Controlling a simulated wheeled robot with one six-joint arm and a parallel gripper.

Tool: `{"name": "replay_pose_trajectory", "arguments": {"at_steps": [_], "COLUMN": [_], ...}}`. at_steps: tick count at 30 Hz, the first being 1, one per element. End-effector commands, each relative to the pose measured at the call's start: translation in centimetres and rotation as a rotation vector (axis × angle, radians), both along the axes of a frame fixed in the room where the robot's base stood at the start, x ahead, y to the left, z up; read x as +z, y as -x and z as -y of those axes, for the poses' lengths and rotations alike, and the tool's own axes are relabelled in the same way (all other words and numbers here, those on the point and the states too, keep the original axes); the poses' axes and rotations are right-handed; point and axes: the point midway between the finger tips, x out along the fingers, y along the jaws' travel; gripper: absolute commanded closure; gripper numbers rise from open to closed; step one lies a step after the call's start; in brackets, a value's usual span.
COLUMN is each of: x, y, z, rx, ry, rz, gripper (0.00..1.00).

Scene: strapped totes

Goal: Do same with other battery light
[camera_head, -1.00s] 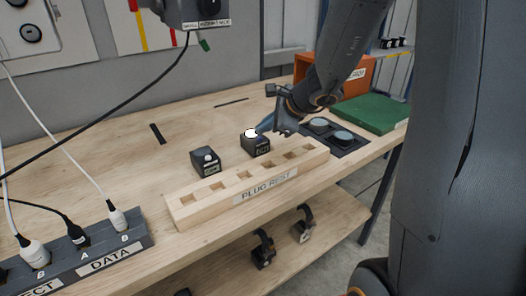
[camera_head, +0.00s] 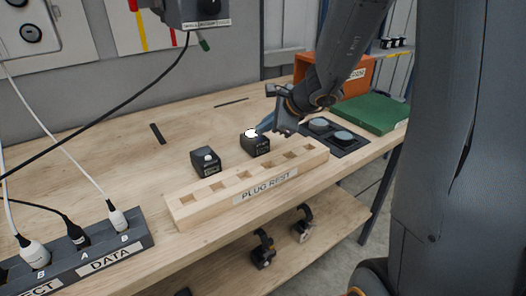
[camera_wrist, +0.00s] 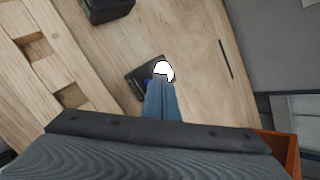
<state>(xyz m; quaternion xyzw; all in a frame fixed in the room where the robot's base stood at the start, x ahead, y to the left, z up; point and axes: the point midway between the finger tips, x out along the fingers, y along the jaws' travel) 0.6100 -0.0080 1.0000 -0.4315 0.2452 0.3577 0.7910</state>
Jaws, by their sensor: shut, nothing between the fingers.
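The right box (camera_head: 256,146) has a bright, glowing white dome. Part of the right box (camera_wrist: 142,84) is hidden behind the fingers.
The wooden plug rest (camera_head: 185,212) lies in front of the boxes. A dark tray with round grey pads (camera_head: 343,136), a green mat (camera_head: 372,113) and an orange bin (camera_head: 362,80) are to the right. A strip with plugged cables (camera_head: 130,240) is at the left. A black cable hangs across the upper left.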

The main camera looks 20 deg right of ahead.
Motion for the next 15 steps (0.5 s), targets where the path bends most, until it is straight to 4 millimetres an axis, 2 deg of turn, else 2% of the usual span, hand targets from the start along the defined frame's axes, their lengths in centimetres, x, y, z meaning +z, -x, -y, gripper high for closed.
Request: {"name": "replay_pose_trajectory", "arguments": {"at_steps": [15], "x": [-0.90], "y": [-0.04], "z": [0.01], "rx": [-0.001], "ry": [0.000], "rz": [0.001], "gripper": [1.00]}}
